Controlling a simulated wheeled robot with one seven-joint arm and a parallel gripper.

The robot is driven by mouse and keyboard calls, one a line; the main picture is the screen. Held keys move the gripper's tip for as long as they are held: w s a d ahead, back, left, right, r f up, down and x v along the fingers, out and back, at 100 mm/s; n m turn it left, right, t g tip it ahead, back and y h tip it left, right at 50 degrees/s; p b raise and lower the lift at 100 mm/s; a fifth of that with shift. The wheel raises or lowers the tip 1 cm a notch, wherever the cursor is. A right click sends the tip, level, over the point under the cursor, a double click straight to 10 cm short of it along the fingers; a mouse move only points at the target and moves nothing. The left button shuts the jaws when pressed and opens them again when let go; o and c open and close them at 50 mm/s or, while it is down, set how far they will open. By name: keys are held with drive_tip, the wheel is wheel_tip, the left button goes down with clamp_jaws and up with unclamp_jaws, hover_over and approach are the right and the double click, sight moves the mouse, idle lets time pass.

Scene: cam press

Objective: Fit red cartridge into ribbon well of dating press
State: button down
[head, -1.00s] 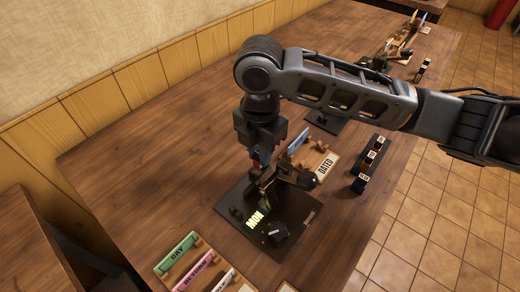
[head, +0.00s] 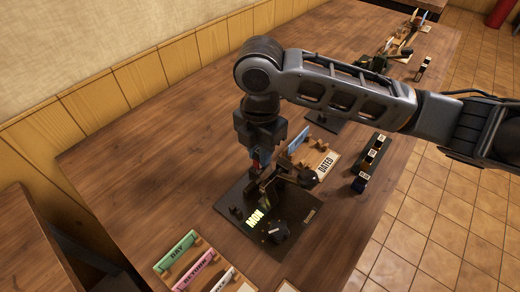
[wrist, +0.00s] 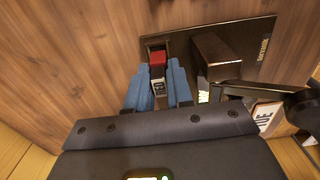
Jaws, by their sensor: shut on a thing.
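The dating press has a flat black base plate (head: 292,214), with lit "MON" lettering (head: 255,219) on it. My gripper (wrist: 158,92) points down over the plate's far left part, its blue fingers shut on the red cartridge (wrist: 158,59). The cartridge has a red top and a dark lower body between the fingertips. In the wrist view it lines up with a narrow framed slot (wrist: 152,42) at the plate's edge, which looks like the ribbon well. I cannot tell how deep it sits. In the head view my wrist hides most of it.
The press's dark upright block (wrist: 212,58) and its lever with a round black knob (head: 308,178) stand close beside my fingers. A "DATED" card (head: 325,164) and a dark rack of small blocks (head: 370,164) lie beyond. Coloured label bars (head: 180,250) lie at the front left.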

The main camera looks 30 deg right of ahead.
drive_tip(key=shift+f+b, duration=0.75)
drive_tip(key=shift+f, duration=0.45)
drive_tip(key=c, duration=0.9)
unclamp_jaws()
drive_tip(key=shift+r, duration=0.1)
wheel_tip(320, 180, up, 8)
drive_tip(key=shift+f, duration=0.15)
